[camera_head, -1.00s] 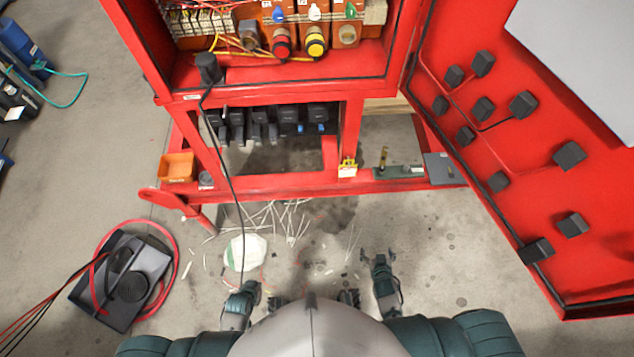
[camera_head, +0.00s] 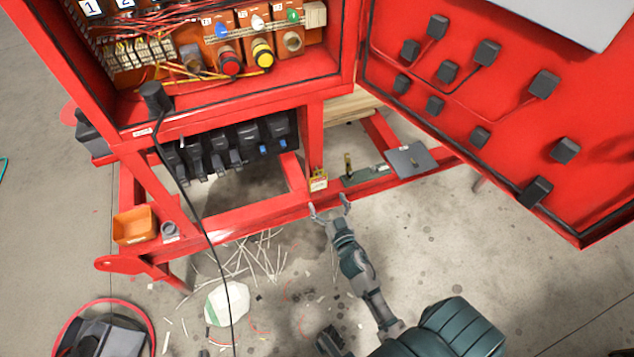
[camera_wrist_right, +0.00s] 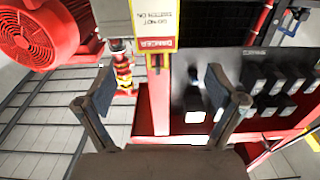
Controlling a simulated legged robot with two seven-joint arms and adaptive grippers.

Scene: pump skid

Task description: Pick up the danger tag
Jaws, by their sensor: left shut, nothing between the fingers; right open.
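The danger tag (camera_head: 318,181) is a small yellow-edged white card at the red frame's front rail, below the cabinet. In the right wrist view the danger tag (camera_wrist_right: 155,25) shows upside down at the top, with a red DANGER band. My right gripper (camera_head: 330,208) is open just in front of and below the tag. In the wrist view its fingers (camera_wrist_right: 160,88) are spread wide with nothing between them, and the tag lies beyond the fingertips. My left gripper (camera_head: 328,342) is shut and empty, low in the head view, partly cut off by the frame.
An orange bin (camera_head: 135,226) sits on the rail at left. A black cable (camera_head: 205,235) hangs from the cabinet. The open red door (camera_head: 480,100) fills the right side.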

